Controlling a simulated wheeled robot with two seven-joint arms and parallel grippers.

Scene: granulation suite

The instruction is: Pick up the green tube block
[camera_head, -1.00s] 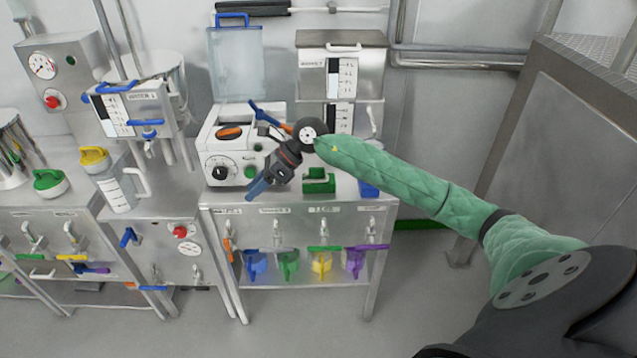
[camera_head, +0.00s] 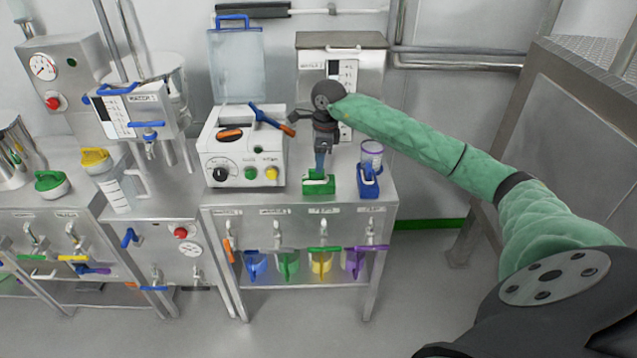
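The green tube block (camera_head: 318,186) stands on the steel bench top, near its front edge and right of the white machine. My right gripper (camera_head: 320,168) points straight down over it. The gripper hides part of the block's upper side. My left gripper is not in view.
A blue tube block (camera_head: 369,187) holding a clear tube stands close on the right. A white machine (camera_head: 242,160) with knobs and a blue lever (camera_head: 266,117) is on the left. Coloured scoops (camera_head: 288,262) hang below the bench front.

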